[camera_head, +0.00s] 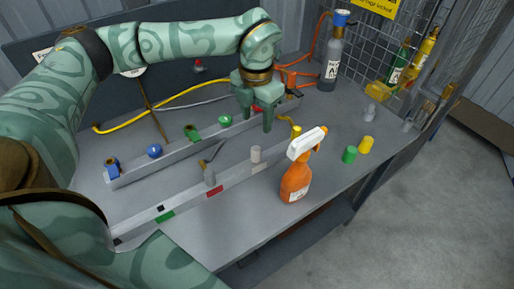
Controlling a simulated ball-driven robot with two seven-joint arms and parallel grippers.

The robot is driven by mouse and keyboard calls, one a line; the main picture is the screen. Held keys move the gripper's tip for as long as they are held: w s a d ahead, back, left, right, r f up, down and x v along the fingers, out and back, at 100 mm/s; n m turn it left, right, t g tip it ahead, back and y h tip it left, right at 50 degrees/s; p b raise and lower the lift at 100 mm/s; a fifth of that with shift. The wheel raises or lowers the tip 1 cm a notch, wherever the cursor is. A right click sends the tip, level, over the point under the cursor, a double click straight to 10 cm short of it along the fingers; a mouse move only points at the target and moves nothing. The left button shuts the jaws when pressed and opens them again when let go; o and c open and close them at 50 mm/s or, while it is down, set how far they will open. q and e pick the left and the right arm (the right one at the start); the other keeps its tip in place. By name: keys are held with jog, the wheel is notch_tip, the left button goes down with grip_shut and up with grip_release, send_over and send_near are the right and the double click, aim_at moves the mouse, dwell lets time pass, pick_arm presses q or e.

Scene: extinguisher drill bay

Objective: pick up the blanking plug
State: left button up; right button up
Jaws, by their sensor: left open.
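My left gripper (259,117) points down over the rear rail (190,147), its fingers apart. A small red part shows between or behind the fingers; I cannot tell whether they touch it. No part is clearly marked as the blanking plug. My right gripper is not in view.
An orange spray bottle (295,184) with a white head stands right of the front rail. A grey cylinder bottle (331,62) and hoses are behind. The bench's front right is clear up to its edge.

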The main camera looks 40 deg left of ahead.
pick_arm(q)
jog(key=b, duration=0.1)
send_over(256, 148)
notch_tip(256, 148, down, 6)
jog(key=shift+f, duration=0.2)
jog(key=shift+d+f+b, duration=0.1)
jog(key=shift+f+b, duration=0.35)
jog(key=shift+f, duration=0.3)
notch_tip(256, 148, down, 4)
jog(key=shift+f+b, duration=0.1)
jog(key=shift+b, duration=0.75)
jog(key=shift+f, duration=0.25)
jog(key=shift+r, duration=0.1)
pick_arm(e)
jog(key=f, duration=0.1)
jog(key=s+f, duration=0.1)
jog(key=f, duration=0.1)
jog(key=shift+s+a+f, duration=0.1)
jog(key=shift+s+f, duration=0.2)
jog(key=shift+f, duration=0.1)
pick_arm(q)
jog(key=c, duration=0.9)
jog(key=shift+c, duration=0.9)
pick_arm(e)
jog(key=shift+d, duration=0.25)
